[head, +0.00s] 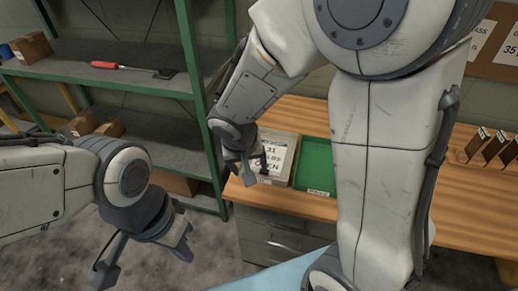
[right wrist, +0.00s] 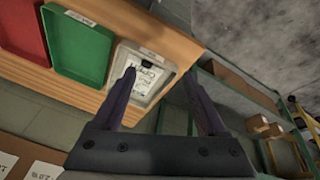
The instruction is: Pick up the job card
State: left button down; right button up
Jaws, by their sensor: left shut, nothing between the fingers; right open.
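The job card (head: 283,154) is white with dark print and lies in a light grey tray (head: 290,178) on the wooden bench. It also shows in the right wrist view (right wrist: 150,75), partly behind a finger. My right gripper (head: 256,172) is open and empty at the left edge of this tray, its fingers pointing toward it. In the right wrist view, one finger overlaps the card and the other is to the right of the tray. I cannot tell whether they touch. My left gripper (head: 142,258) is shut and empty, low over the floor at left.
A green tray (head: 314,165) stands beside the card's tray; a red tray (right wrist: 18,32) shows beyond it in the wrist view. A green-framed shelf (head: 110,80) with boxes and a red-handled tool (head: 110,66) is at left. Upright card holders (head: 490,147) stand on the bench at right.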

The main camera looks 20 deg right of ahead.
jog(key=w+d+f+m, duration=0.1)
jog(key=w+d+f, duration=0.1)
jog(key=f, duration=0.1)
jog(key=w+d+f+m+b, duration=0.1)
jog(key=w+d+f+m, duration=0.1)
jog(key=w+f, duration=0.1)
jog(key=w+d+f+m+b, duration=0.1)
jog(key=w+d+f, duration=0.1)
jog(key=f, duration=0.3)
jog(key=shift+w+d+f+m, duration=0.15)
jog(key=shift+w+m, duration=0.15)
jog(key=shift+w, duration=0.45)
jog(key=shift+w+d+b+x, duration=0.1)
jog(key=shift+b+x, duration=0.25)
jog(key=shift+x, duration=1.1)
jog(key=shift+w+d+b+x, duration=0.1)
jog(key=shift+b+x, duration=0.25)
jog(key=shift+x, duration=1.05)
jog(key=shift+t, duration=0.3)
grip_shut()
jog(key=shift+r, duration=0.25)
